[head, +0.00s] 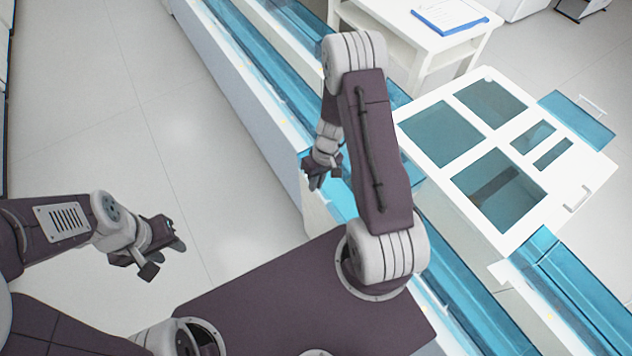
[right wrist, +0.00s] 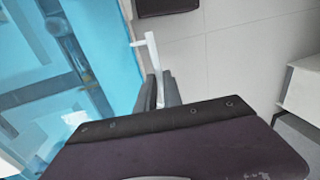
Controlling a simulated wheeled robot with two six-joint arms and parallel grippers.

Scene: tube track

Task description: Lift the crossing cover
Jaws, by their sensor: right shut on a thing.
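The crossing cover appears as a clear blue panel (right wrist: 105,45) with a white handle (right wrist: 150,52), filling the left of the right wrist view. My right gripper (right wrist: 160,92) is shut on the handle, at the panel's edge. In the head view my right gripper (head: 320,180) is over the near side of the tube track, and a part of the blue panel (head: 342,204) shows below it. My right arm hides much of that spot, so I cannot tell whether the cover is seated or raised. My left gripper (head: 164,258) is open and empty over the floor at left.
The white-walled blue track (head: 262,75) runs diagonally past my base. A white frame with blue windows (head: 505,218) and another handled blue panel (head: 575,120) lie at right. A white table (head: 400,25) with a blue-edged clipboard (head: 450,15) stands behind. The left floor is clear.

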